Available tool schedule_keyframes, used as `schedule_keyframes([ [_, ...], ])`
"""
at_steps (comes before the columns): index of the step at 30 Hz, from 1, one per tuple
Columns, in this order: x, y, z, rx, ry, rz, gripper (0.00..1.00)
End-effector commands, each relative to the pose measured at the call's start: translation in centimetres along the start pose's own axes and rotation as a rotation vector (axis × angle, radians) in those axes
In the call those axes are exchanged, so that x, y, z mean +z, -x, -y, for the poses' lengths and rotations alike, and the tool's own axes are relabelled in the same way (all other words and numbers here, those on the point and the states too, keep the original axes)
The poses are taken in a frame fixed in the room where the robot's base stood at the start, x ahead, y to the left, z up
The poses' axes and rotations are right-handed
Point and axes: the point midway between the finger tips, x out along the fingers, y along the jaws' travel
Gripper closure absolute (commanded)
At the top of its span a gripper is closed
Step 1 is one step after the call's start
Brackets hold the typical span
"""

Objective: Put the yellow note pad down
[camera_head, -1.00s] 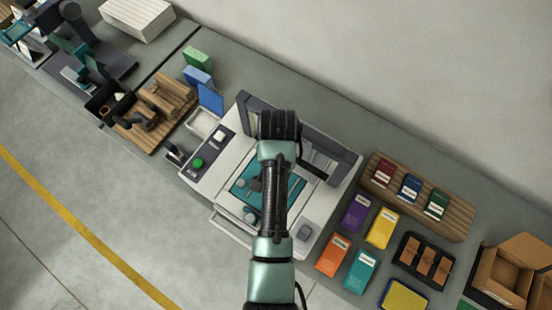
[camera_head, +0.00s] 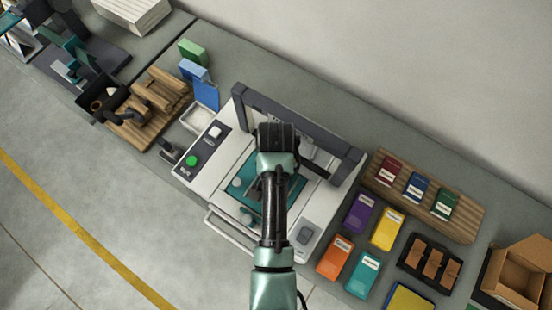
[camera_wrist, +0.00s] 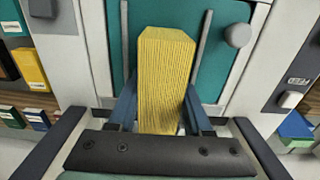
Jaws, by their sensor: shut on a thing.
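The yellow note pad (camera_wrist: 166,50) is a ribbed yellow block, upright in the middle of the wrist view. My gripper (camera_wrist: 161,105) is shut on it, with a blue finger on each side of its lower part. Behind the pad is the teal plate (camera_wrist: 222,60) of the white press machine; I cannot tell whether the pad touches it. In the head view my arm hangs over the machine's teal bed (camera_head: 288,205) and hides the pad and the gripper.
The white machine (camera_head: 318,213) has a dark upright frame (camera_head: 300,140) around the arm. To its right lie purple, yellow (camera_head: 387,230), orange and teal packs, a wooden board (camera_head: 465,222) and an open cardboard box (camera_head: 515,275). A blue panel (camera_head: 206,95) stands to the left.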

Motion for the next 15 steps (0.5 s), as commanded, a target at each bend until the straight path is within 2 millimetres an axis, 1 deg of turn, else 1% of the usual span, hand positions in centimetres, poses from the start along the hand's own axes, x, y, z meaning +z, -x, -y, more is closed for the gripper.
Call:
schedule_keyframes([
  [1,-0.01,-0.11,0.01,0.000,0.000,0.000,0.47],
  [5,-0.01,-0.07,0.01,0.000,0.000,0.000,0.23],
  [6,-0.01,-0.06,0.01,0.000,0.000,0.000,0.20],
  [12,-0.02,-0.04,0.01,0.000,0.000,0.000,0.20],
  [15,-0.03,0.37,0.02,0.000,0.000,-0.001,0.20],
])
